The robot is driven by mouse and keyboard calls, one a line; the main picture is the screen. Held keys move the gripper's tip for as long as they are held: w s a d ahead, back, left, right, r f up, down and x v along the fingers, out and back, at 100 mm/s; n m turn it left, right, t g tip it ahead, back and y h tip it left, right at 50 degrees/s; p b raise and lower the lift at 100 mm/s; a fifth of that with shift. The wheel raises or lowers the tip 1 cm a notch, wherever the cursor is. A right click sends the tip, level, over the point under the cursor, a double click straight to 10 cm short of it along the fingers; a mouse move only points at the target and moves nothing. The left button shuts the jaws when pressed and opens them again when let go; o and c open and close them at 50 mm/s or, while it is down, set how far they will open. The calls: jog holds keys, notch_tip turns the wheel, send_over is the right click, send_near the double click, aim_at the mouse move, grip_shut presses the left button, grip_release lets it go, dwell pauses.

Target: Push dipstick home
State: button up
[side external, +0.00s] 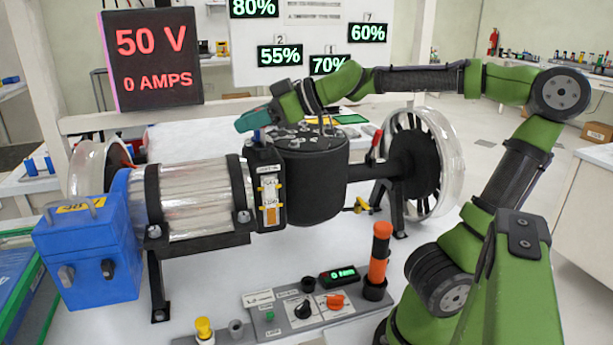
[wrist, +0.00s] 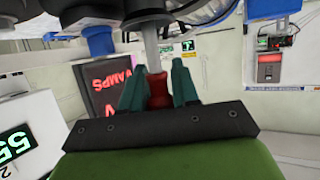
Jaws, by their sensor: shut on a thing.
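My gripper (side external: 250,120) has teal fingers and is above the top of the black-framed sight gauge (side external: 270,200), beside the black drum (side external: 312,175). In the wrist view, the fingers (wrist: 159,88) are shut around a red grip (wrist: 157,92), which looks like the dipstick's handle. A grey shaft (wrist: 152,45) runs from the grip toward the top of that upside-down picture. In the side view the fingers hide the grip, and a small blue part shows just below them. I cannot tell how deep the dipstick sits.
A blue box (side external: 88,250) and a clear cylinder (side external: 195,200) stand left of the drum. A clear-rimmed wheel (side external: 420,165) is at right. In front are a control panel (side external: 300,310) and an orange-topped post (side external: 380,255). A red-lettered display (side external: 150,55) stands behind.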

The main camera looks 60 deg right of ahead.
jog(key=shift+f, duration=0.55)
jog(key=o, duration=1.1)
jog(key=v, duration=1.6)
jog(key=a+f+m+g+h, duration=0.1)
jog(key=a+f+m+g, duration=0.1)
jog(key=a+f, duration=0.3)
jog(key=a+f+m+g, duration=0.1)
jog(key=a+f+m, duration=0.2)
jog(key=a+f, duration=0.2)
jog(key=a+f+m+g+h, duration=0.1)
jog(key=a+f+m+g, duration=0.1)
jog(key=a+f, duration=0.3)
jog(key=shift+s+a+f+m+g+h, duration=0.15)
jog(key=shift+f+m, duration=0.1)
jog(key=shift+f, duration=0.25)
jog(key=shift+s+a+f+m+g+h, duration=0.15)
jog(key=shift+f+m, duration=0.1)
jog(key=shift+f, duration=0.3)
